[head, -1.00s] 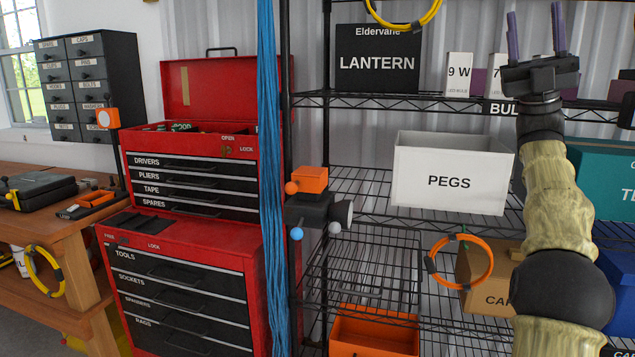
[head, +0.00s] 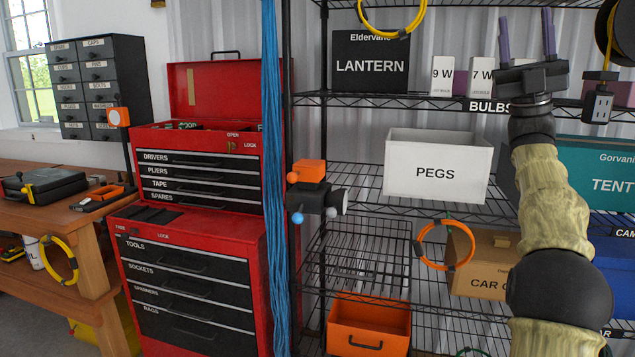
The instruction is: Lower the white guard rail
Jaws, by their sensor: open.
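I cannot make out a white guard rail in the head view. The black wire shelving (head: 385,97), where several boxes stand, fills the middle and right. My gripper (head: 526,35) is raised in front of the upper shelf at the right, its two purple fingers pointing up and apart. It is open and empty, and nothing touches its fingers. My arm covers part of the shelving below it.
A white PEGS bin (head: 437,166) stands on the middle shelf, with a LANTERN box (head: 371,64) above. An orange bin (head: 368,326) is low down. A red tool chest (head: 190,265) and a wooden bench (head: 50,215) are at the left. Blue cords (head: 274,180) hang beside the post.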

